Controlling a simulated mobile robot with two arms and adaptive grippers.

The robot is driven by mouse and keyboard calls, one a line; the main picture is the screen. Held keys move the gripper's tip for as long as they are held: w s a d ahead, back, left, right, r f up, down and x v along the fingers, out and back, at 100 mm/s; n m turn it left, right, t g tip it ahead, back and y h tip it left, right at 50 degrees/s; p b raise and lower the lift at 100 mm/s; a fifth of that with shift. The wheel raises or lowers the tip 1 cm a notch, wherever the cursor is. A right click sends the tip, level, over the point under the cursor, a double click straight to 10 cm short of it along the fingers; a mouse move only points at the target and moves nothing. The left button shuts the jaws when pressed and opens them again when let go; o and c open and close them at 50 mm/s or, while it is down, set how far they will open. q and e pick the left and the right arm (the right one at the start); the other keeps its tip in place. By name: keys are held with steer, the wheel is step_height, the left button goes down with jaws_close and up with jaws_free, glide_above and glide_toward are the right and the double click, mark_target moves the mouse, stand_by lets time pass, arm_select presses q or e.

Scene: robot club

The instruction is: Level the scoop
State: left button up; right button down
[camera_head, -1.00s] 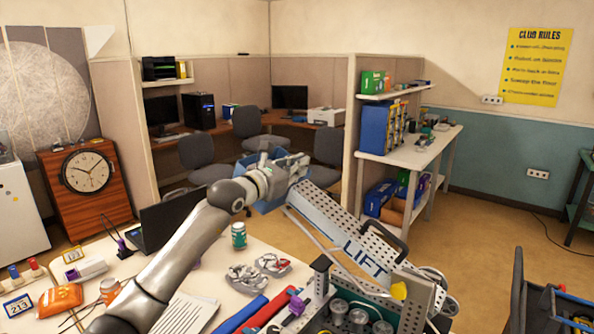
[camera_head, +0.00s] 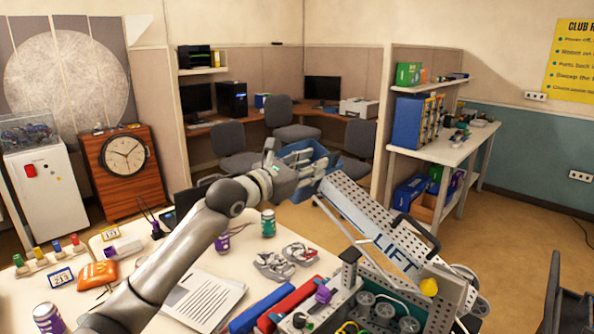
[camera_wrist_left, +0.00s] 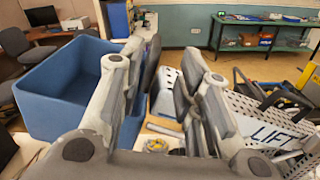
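The blue scoop (camera_head: 304,189) is an open-topped box at the far upper end of the grey perforated lift arm (camera_head: 372,222) marked LIFT. It also fills the left of the left wrist view (camera_wrist_left: 55,90), its inside showing; I cannot tell its exact tilt. My left gripper (camera_head: 318,156) is at the scoop and hides part of it in the head view. In the left wrist view its fingers (camera_wrist_left: 165,85) are spread with a clear gap between them; the scoop lies left of them and the lift arm (camera_wrist_left: 268,125) right. My right gripper is out of view.
The club robot's body with wheels (camera_head: 385,312) stands at the bottom right. The near table (camera_head: 330,262) holds a can (camera_head: 268,222), gripper-like metal parts (camera_head: 285,262), papers (camera_head: 205,298) and blue and red bars. Open floor (camera_head: 520,225) lies to the right.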

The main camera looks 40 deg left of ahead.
arm_select(q)
steer(key=s, duration=0.4)
steer(key=shift+a, duration=0.1)
stand_by(0.7)
